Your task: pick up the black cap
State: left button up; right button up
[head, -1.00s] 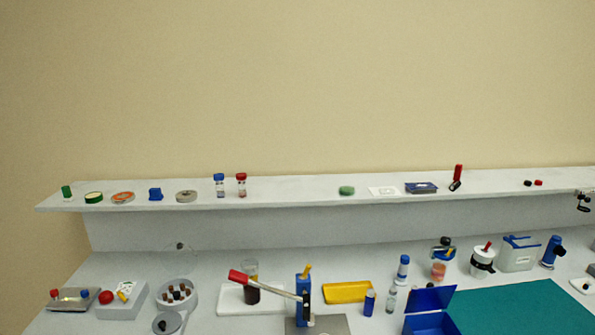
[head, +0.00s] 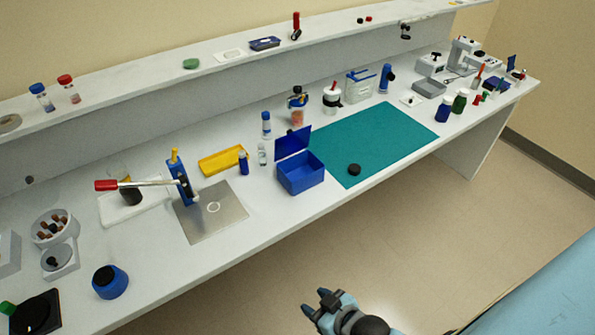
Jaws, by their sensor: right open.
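A small round black cap (head: 354,170) lies on the teal mat (head: 385,140), near its front edge and to the right of the open blue box (head: 302,180). My right gripper (head: 317,302) is low in the view, in front of the bench and over the floor, well apart from the cap. Its two fingers are spread and nothing shows between them. My left gripper is not in view.
The mat around the cap is clear. A metal plate with a blue stand (head: 180,180) and a red-handled tool is left of the box. Bottles and a microscope-like device (head: 462,60) stand toward the far right.

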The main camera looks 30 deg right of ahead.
aim_at(355, 169)
jog(key=z, duration=1.35)
jog(key=u, duration=1.35)
jog(key=l+u, duration=0.2)
jog(key=u, duration=0.25)
jog(key=l+u, duration=0.15)
jog(key=u, duration=0.3)
jog(key=l+u, duration=0.2)
jog(key=u, duration=0.2)
jog(key=k+l+u, duration=0.15)
jog(key=l+u, duration=0.25)
jog(key=k+l+u, duration=0.2)
jog(key=l+u, duration=0.25)
jog(key=k+l+u, duration=0.15)
jog(key=u, duration=0.25)
jog(key=k+l+u, duration=0.15)
jog(key=k+u, duration=0.25)
jog(key=k+l+u, duration=0.15)
jog(key=u, duration=0.3)
jog(key=k, duration=1.15)
jog(key=z, duration=0.05)
